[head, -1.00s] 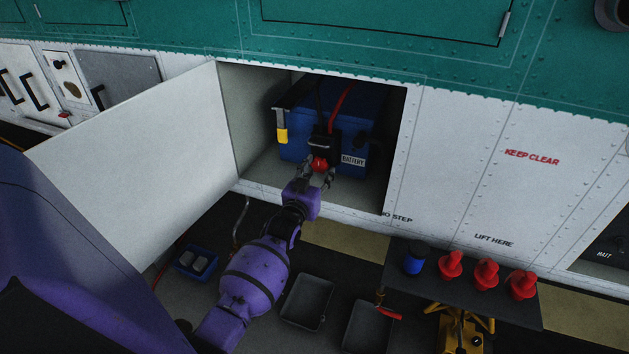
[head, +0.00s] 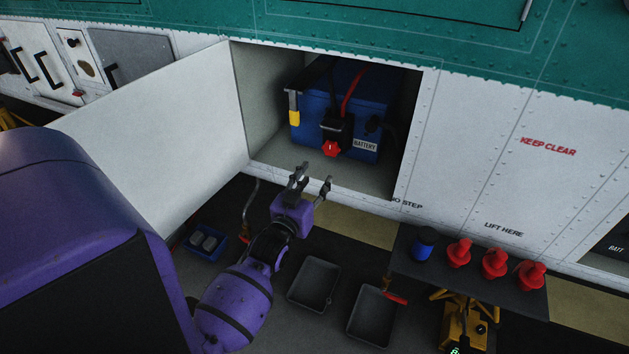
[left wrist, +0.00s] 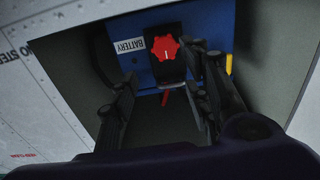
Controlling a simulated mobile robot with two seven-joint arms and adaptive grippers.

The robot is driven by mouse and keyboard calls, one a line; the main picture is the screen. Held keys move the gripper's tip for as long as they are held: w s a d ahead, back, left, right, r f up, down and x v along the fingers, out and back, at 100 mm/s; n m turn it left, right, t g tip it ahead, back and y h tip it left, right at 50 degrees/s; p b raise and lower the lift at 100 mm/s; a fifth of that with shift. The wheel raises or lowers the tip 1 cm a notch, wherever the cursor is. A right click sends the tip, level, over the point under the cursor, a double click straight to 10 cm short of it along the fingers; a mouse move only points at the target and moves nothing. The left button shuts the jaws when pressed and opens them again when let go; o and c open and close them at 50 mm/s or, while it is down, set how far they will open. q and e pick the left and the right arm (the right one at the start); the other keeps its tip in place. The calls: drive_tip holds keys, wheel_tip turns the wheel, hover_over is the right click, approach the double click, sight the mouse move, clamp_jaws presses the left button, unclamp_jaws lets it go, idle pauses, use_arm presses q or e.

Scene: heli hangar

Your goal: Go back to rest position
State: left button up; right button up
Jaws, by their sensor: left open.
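My left gripper (head: 311,184) is open and empty, just outside the lower edge of the open bay in the helicopter's side. It also shows in the left wrist view (left wrist: 160,95), its fingers apart. Beyond it, inside the bay, stands a blue battery (head: 372,100) with a "BATTERY" label. A black connector with a red knob (head: 331,148) is on the battery's front; the knob also shows in the left wrist view (left wrist: 165,48). The gripper is apart from the knob. My right gripper is in neither view.
The white bay door (head: 150,140) stands open at left. A dark table (head: 480,280) holds a blue can (head: 424,243) and several red plugs (head: 494,262). Grey trays (head: 314,284) and a blue tray (head: 204,242) lie below. A yellow unit (head: 463,325) stands under the table.

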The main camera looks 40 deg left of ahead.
use_arm(q)
drive_tip(key=s+d+f+m+g+h+p, duration=0.25)
drive_tip(key=s+d+f+g, duration=0.25)
drive_tip(key=s+d+f, duration=0.8)
drive_tip(key=s+d+f+g+h, duration=0.1)
drive_tip(key=s+d+f+g, duration=0.1)
drive_tip(key=s, duration=0.9)
drive_tip(key=s+d+f+g+h, duration=0.1)
drive_tip(key=s+d+f+g, duration=0.1)
drive_tip(key=s, duration=0.9)
drive_tip(key=d+f+p, duration=0.1)
drive_tip(key=d, duration=0.1)
drive_tip(key=shift+s+d+f+m, duration=0.3)
drive_tip(key=shift+f+m, duration=0.05)
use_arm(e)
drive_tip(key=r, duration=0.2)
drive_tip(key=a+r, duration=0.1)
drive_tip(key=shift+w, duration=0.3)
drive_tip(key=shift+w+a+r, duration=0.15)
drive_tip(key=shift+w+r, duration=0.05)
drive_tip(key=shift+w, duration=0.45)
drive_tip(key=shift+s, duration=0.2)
